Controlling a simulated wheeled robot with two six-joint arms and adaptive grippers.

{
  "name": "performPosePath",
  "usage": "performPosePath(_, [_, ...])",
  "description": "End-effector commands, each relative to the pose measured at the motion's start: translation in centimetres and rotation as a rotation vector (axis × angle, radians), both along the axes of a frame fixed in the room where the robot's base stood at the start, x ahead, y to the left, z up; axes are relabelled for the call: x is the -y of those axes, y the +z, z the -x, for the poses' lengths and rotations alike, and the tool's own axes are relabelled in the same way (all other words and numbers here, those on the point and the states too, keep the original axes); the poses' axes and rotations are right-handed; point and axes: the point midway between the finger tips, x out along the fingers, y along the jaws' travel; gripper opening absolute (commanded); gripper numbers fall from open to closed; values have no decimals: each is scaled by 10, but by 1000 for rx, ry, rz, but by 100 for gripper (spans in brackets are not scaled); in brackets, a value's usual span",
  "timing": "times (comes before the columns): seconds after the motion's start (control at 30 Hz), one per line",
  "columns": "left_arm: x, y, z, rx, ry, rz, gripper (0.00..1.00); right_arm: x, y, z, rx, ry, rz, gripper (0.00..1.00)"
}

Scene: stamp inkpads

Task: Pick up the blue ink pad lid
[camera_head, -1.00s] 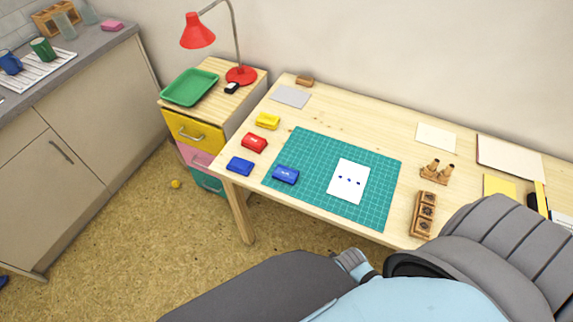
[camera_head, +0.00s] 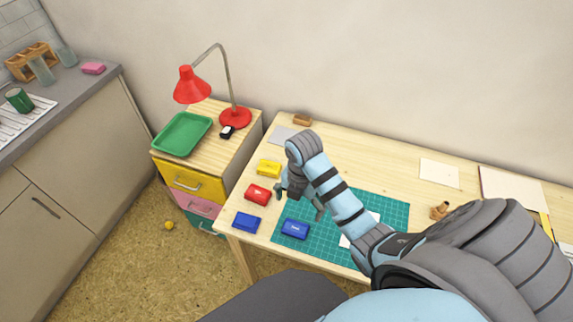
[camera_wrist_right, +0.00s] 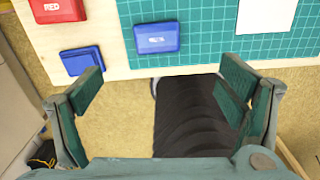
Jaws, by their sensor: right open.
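A blue piece with white lettering (camera_head: 295,229), which looks like the blue ink pad lid, lies on the left part of the green cutting mat (camera_head: 392,213). It also shows in the right wrist view (camera_wrist_right: 157,38). A second blue piece (camera_head: 247,222), with no lettering that I can make out, lies on the bare wood to its left; it shows in the wrist view (camera_wrist_right: 82,62) too. My right gripper (camera_head: 303,203) is open and empty above the mat. In the wrist view its fingers (camera_wrist_right: 162,88) are spread wide, below both blue pieces in the picture. My left gripper is out of view.
A red ink pad (camera_head: 258,194) and a yellow one (camera_head: 269,168) lie in a row at the table's left side. A white card (camera_head: 350,240) on the mat is partly hidden by my arm. A drawer unit (camera_head: 192,183) with a green tray (camera_head: 183,134) and red lamp (camera_head: 236,117) stands left.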

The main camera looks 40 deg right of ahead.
Motion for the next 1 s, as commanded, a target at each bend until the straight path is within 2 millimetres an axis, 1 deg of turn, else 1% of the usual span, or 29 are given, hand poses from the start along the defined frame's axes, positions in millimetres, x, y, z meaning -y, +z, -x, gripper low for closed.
performPosePath(0.03, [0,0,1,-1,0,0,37,1,5,-3,-8,53,-2,88])
performPosePath(0.1, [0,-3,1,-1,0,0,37,2,-1,-3,-16,95,-5,88])
performPosePath(0.17, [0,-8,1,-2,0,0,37,3,-16,-1,-20,99,-5,88])
performPosePath(0.3, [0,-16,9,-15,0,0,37,7,-55,2,-19,87,-6,88])
performPosePath(0.33, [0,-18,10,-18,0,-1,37,7,-63,2,-19,86,-6,88])
performPosePath(0.4, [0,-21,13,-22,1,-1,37,7,-76,2,-16,84,-5,88])
performPosePath(0.57, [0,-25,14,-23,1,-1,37,6,-96,2,-16,83,-4,88])
performPosePath(0.67, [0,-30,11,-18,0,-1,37,1,-117,2,-17,85,-6,88])
performPosePath(0.73, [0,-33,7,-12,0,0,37,1,-130,2,-15,85,-4,88])
performPosePath(0.83, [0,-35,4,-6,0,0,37,1,-138,1,-14,87,-3,88])
performPosePath(1.0, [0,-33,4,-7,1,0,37,1,-136,1,-14,87,-3,88])
